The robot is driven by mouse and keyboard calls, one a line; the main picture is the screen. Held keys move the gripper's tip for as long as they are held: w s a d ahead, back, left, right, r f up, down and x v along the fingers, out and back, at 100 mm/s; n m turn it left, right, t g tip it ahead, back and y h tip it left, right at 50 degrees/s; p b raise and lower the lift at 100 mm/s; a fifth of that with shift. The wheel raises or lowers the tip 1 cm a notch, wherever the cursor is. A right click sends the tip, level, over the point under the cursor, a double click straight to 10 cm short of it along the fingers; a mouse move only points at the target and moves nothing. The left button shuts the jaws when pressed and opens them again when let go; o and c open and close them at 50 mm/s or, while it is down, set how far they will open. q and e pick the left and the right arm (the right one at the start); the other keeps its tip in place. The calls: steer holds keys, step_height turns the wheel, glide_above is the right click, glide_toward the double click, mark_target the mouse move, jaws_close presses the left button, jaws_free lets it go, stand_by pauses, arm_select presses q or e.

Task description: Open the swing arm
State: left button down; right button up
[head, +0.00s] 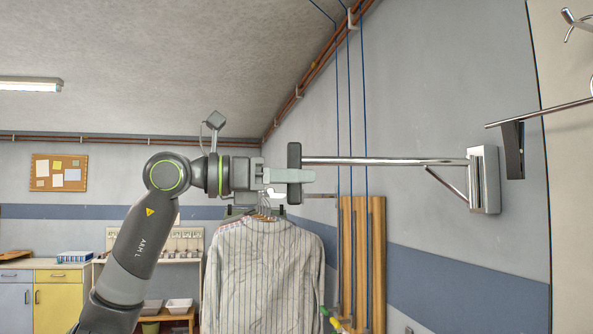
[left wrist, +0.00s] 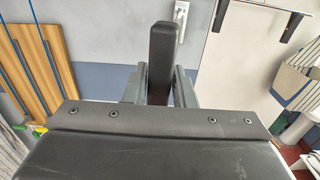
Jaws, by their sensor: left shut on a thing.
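The swing arm (head: 390,161) is a chrome bar with a diagonal brace, running left from a metal bracket (head: 484,180) on the grey wall. Its free end carries an upright dark grip (head: 294,158). My left gripper (head: 298,175) is shut on this grip in the head view. In the left wrist view the dark grip (left wrist: 160,60) stands between the two fingers of my left gripper (left wrist: 162,85), and the wall bracket (left wrist: 181,18) shows behind it. The chrome bar is mostly hidden there. My right gripper is in neither view.
A striped shirt (head: 264,275) hangs on a hanger below my left gripper. Wooden boards (head: 362,260) stand against the wall below the bar, with blue cords running up. Another chrome bar (head: 545,113) with a black bracket (head: 513,150) is at the right. A yellow-fronted cabinet (head: 58,302) is far left.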

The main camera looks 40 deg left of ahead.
arm_select(q)
steer(key=shift+r, duration=0.1)
steer(key=c, duration=1.3)
jaws_free()
steer(key=shift+s, duration=0.15)
steer(key=shift+s+a+b, duration=0.15)
steer(key=shift+a+b, duration=0.05)
steer(key=shift+b, duration=0.15)
steer(key=shift+b+v, duration=2.95)
steer(key=shift+v, duration=5.5)
steer(key=shift+d, duration=0.15)
